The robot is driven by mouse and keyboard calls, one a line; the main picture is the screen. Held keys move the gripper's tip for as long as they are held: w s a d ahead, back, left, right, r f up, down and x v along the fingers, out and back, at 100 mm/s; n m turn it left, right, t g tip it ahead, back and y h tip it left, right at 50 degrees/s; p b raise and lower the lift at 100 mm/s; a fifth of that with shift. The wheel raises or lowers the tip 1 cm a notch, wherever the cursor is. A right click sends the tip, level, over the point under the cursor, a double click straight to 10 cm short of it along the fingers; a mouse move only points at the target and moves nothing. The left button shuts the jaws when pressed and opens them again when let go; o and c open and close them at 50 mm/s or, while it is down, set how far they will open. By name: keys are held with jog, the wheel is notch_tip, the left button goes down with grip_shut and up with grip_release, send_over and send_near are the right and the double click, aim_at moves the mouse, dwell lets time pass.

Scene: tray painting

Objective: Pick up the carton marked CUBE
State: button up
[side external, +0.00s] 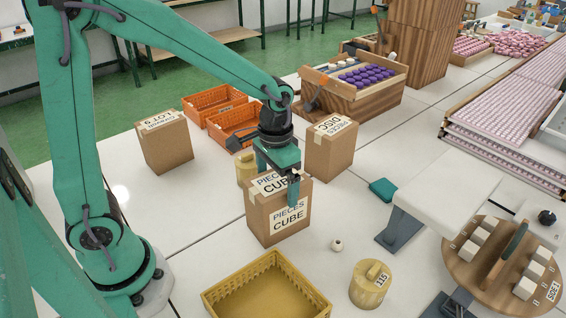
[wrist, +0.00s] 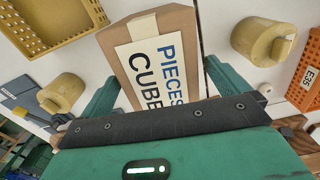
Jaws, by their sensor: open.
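The brown carton marked CUBE (side external: 262,222) stands upright on the white table, with "PIECES CUBE" labels on its top and on one side. In the wrist view the carton (wrist: 180,25) is seen between the fingers, its label partly hidden by my gripper body. My gripper (side external: 278,178) is open over the carton's top, one green finger in front of the labelled side and the other toward the back. In the wrist view my gripper (wrist: 160,88) has one finger on either side of the carton. I cannot tell whether either finger touches it.
A DISC carton (side external: 330,150) stands close behind, and another carton (side external: 166,143) is at the left. Orange crates (side external: 232,122) are behind. A round wooden board (side external: 480,275) is right.

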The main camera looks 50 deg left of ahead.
jog(key=shift+w+d+f, duration=0.1)
jog(key=shift+f, duration=2.55)
jog(key=shift+r, duration=0.1)
jog(key=c, duration=1.3)
jog(key=shift+c, duration=0.2)
jog(key=shift+r, duration=0.15)
jog(key=shift+r, duration=0.5)
notch_tip(320, 180, up, 3)
jog(key=shift+d+r, duration=0.1)
jog(key=shift+d, duration=0.05)
jog(key=s+d+r, duration=0.6)
jog(key=s+d, duration=0.1)
jog(key=d, duration=0.1)
jog(key=shift+s+d+r, duration=0.25)
jog(key=shift+d, duration=0.1)
